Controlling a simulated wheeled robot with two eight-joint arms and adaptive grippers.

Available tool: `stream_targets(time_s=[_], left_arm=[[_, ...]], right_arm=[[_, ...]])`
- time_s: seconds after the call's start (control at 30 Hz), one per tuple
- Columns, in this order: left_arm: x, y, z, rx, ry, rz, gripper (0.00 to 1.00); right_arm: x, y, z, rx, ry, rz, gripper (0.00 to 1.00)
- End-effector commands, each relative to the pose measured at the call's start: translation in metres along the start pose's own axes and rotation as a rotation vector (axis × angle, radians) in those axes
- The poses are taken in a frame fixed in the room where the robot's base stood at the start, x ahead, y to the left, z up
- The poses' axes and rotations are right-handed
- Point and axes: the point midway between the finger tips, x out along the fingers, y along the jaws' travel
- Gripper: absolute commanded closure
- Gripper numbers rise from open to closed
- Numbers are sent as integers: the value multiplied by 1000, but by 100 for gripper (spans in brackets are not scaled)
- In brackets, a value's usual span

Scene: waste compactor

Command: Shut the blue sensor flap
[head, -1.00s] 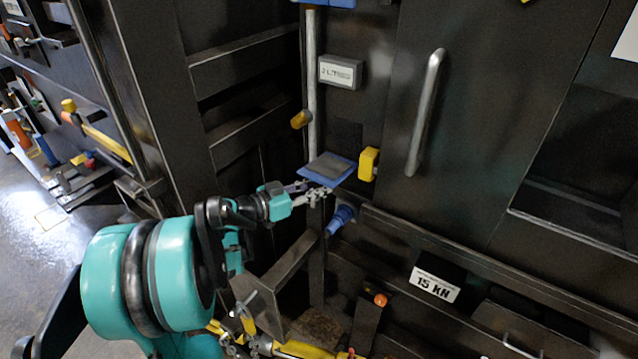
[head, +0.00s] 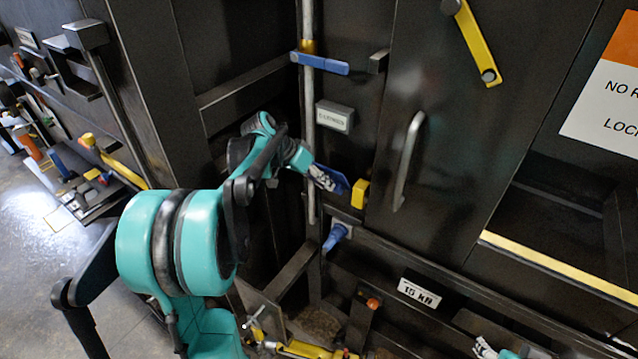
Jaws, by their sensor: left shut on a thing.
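The blue sensor flap (head: 341,181) is beside the yellow block on the dark panel, below the small grey label box. It stands steeply tilted, with its blue side showing and its left part hidden by my gripper. My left gripper (head: 323,179) is shut on the flap at its left side. The arm reaches in from the left. My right gripper (head: 482,347) shows only partly at the bottom edge, far from the flap; its jaws are too small and cut off to read.
The yellow block (head: 360,193) is just right of the flap. A grey label box (head: 335,117) and a vertical pipe (head: 309,135) are above and left. A door handle (head: 408,160) is to the right. A blue lever (head: 320,63) is higher up.

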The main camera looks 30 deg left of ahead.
Motion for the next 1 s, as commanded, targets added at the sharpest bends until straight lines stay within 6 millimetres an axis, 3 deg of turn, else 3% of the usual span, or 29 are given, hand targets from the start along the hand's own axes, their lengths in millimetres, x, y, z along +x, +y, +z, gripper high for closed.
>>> stream_targets(time_s=[0.17,0.4,1.0], left_arm=[[-4,2,-21,-54,-136,1,100],[-4,2,-37,-57,-135,1,100],[-4,1,-50,-57,-131,1,100]], right_arm=[[-11,0,-8,0,0,0,41],[-16,0,-11,0,0,0,41],[-18,0,-13,0,0,0,41]])
